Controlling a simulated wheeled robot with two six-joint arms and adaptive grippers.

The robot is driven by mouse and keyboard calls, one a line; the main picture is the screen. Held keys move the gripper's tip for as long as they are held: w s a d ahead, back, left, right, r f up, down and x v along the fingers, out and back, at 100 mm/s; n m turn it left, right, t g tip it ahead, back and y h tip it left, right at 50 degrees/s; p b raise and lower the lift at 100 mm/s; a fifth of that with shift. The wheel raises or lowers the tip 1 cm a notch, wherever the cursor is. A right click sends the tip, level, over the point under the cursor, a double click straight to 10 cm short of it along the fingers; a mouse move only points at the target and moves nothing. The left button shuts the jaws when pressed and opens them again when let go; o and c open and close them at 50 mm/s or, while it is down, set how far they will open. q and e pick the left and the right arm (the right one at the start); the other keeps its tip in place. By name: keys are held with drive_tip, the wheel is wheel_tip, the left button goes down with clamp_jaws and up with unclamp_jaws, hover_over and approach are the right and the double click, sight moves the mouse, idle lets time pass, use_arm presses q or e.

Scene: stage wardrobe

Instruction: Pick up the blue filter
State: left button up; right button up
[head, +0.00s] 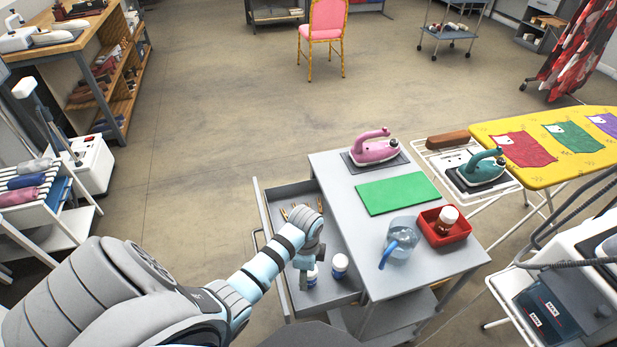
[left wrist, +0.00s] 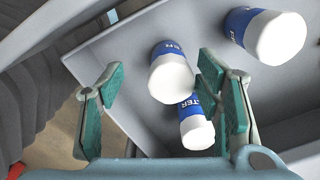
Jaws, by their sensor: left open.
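Three white cylinders with blue bands marked with lettering, the filters, lie in the open grey drawer. In the left wrist view one filter (left wrist: 172,75) is between and beyond my fingers. My right gripper is out of view.
The drawer (head: 268,212) has tall walls and holds small brownish items at the back. The grey cart top (head: 340,170) carries a pink iron (head: 374,150), green mat (head: 398,193), water jug (head: 402,236) and red tray (head: 462,232).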

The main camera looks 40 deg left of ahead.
use_arm(q)
drive_tip(key=f, duration=0.1)
drive_tip(key=w+f+b, duration=0.1)
drive_tip(key=f, duration=0.3)
drive_tip(key=shift+w+d+b, duration=0.1)
drive_tip(key=shift+w+b, duration=0.25)
drive_tip(key=shift+b, duration=0.05)
drive_tip(key=shift+s+r, duration=0.1)
drive_tip(key=shift+s, duration=0.2)
drive_tip(key=c, duration=1.3)
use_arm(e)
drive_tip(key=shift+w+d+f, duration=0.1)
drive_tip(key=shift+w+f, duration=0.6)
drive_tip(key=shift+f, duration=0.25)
